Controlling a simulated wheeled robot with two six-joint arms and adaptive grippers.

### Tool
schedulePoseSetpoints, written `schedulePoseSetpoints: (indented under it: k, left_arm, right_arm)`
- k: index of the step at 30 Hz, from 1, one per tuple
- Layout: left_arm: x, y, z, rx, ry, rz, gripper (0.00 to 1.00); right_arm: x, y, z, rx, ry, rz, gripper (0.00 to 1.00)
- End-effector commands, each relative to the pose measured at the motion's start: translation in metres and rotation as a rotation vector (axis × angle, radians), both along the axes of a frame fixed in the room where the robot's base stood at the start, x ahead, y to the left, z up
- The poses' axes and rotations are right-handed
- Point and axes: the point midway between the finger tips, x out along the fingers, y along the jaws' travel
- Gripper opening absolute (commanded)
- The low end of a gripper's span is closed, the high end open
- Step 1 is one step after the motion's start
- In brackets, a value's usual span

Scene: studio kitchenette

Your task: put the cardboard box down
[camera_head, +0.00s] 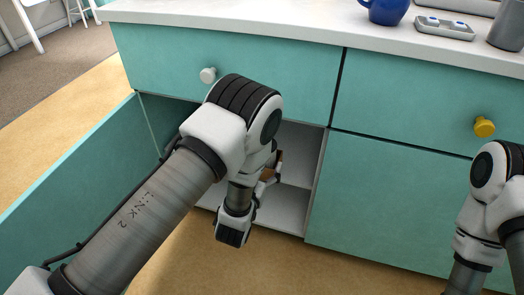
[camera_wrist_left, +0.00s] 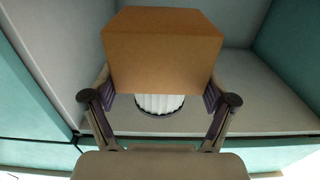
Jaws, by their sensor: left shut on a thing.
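The cardboard box (camera_wrist_left: 163,52) is a plain brown box, held between the two fingers of my left gripper (camera_wrist_left: 160,98) in the left wrist view. The gripper is shut on its sides. In the head view only a small brown part of the box (camera_head: 278,160) shows beside my left gripper (camera_head: 268,184), inside the open lower cabinet; my arm hides the rest. I cannot tell whether the box touches the cabinet's shelf (camera_head: 297,172). My right arm shows at the right edge of the head view, but its gripper is out of the picture.
A white ribbed round object (camera_wrist_left: 160,104) with a dark rim is partly hidden behind the box. The teal cabinet door (camera_head: 85,190) stands open at the left. The counter (camera_head: 290,22) above holds a blue mug (camera_head: 386,10), a grey tray (camera_head: 444,28) and a grey container (camera_head: 508,30).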

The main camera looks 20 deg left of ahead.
Motion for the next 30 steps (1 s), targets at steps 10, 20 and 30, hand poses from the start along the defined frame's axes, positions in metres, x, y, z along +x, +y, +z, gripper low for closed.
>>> schedulePoseSetpoints:
  k: [10, 20, 30]
  left_arm:
    - [0.083, 0.030, -0.013, -0.001, -0.005, 0.002, 0.50]
    - [0.110, 0.038, -0.013, 0.001, -0.002, 0.000, 0.50]
    - [0.113, 0.039, -0.048, 0.001, -0.001, -0.002, 0.50]
  right_arm:
    - [0.000, 0.000, -0.043, 0.000, 0.000, 0.000, 0.40]
    - [0.001, 0.000, -0.053, 0.000, -0.002, -0.002, 0.40]
    - [0.002, -0.001, -0.080, -0.001, -0.006, -0.008, 0.40]
